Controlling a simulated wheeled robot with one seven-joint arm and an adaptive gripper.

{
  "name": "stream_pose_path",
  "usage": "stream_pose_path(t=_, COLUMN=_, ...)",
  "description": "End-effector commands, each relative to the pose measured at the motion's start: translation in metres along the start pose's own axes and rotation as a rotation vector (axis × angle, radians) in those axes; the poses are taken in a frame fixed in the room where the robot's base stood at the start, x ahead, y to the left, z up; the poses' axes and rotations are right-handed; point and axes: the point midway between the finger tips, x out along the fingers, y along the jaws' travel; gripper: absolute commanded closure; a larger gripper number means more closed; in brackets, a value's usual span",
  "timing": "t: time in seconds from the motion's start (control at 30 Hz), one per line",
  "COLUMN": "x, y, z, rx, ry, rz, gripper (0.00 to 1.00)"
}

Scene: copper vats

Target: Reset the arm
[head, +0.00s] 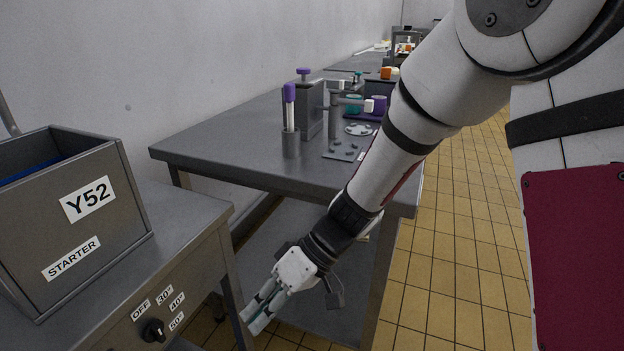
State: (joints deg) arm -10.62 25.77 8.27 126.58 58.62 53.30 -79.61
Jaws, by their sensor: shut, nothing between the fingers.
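My arm reaches down from the upper right of the head view, in front of the grey table. My gripper (262,312) hangs low in the gap between the grey table and the left bench, pointing down and to the left. Its fingers are shut together and hold nothing. It appears apart from both pieces of furniture. My arm hides part of the table's right side and the things behind it.
The grey table (225,142) bears a grey holder (290,146) with a purple-capped tube, a grey box (311,110) and a small stand (333,115). A bin marked Y52 (120,240) sits on the left bench (190,210), which has a knob (153,331). Tiled floor (455,250) is clear at right.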

Motion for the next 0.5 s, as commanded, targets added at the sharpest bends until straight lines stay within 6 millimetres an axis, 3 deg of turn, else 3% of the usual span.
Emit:
stream_pose_path(t=0.03, x=-0.019, y=-0.010, z=0.005, rx=0.011, ry=-0.007, rz=0.026, gripper=1.00)
stream_pose_path(t=0.2, x=-0.068, y=-0.039, z=0.033, rx=0.083, ry=-0.053, rz=0.109, gripper=1.00)
stream_pose_path(t=0.5, x=-0.138, y=-0.080, z=0.103, rx=0.268, ry=-0.104, rz=0.319, gripper=1.00)
